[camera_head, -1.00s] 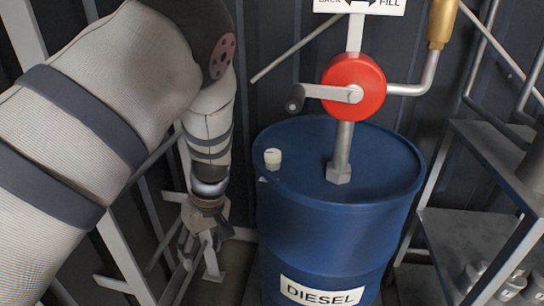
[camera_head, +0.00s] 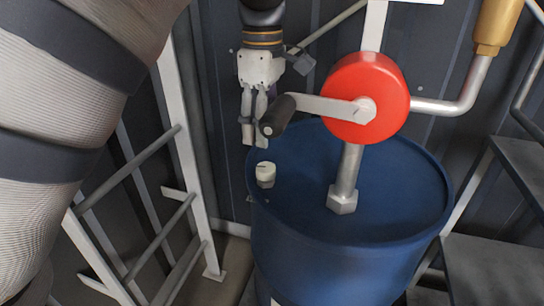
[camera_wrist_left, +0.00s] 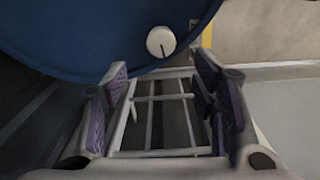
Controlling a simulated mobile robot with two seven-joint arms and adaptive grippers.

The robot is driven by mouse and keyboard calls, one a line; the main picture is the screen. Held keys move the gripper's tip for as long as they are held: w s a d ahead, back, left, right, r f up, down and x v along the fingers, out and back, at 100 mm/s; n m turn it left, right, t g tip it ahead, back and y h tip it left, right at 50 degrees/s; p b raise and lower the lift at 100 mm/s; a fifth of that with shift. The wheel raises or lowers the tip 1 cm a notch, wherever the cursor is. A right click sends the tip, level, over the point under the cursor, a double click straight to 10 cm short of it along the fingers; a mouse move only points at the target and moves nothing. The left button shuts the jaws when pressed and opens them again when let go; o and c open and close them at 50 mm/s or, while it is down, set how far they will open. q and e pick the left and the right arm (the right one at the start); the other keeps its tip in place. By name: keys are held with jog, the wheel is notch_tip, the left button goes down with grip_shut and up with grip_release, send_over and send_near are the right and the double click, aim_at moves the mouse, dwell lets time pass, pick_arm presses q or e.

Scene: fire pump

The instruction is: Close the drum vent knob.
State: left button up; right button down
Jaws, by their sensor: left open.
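The drum vent knob (camera_head: 265,174) is a small cream cap on the left part of the blue drum's top (camera_head: 300,215). In the left wrist view the knob (camera_wrist_left: 161,42) shows as a pale disc with a dark line on it, beyond the fingertips. My left gripper (camera_head: 252,136) points down above and slightly left of the knob, apart from it. In the left wrist view its fingers (camera_wrist_left: 163,95) are spread with nothing between them. The pump's crank handle (camera_head: 277,115) partly overlaps the gripper in the head view. My right gripper is not seen.
A red hand pump (camera_head: 366,97) with a metal stem stands on the drum, and its crank arm reaches left close to my left gripper. A pale metal frame (camera_head: 185,150) stands left of the drum. A dark shelf (camera_head: 490,265) is at the right.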

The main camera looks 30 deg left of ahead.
aim_at(264, 166)
pick_arm(q)
notch_tip(264, 166, down, 9)
jog(key=shift+s+f, duration=0.1)
jog(key=c, duration=1.2)
jog(key=shift+o, duration=0.2)
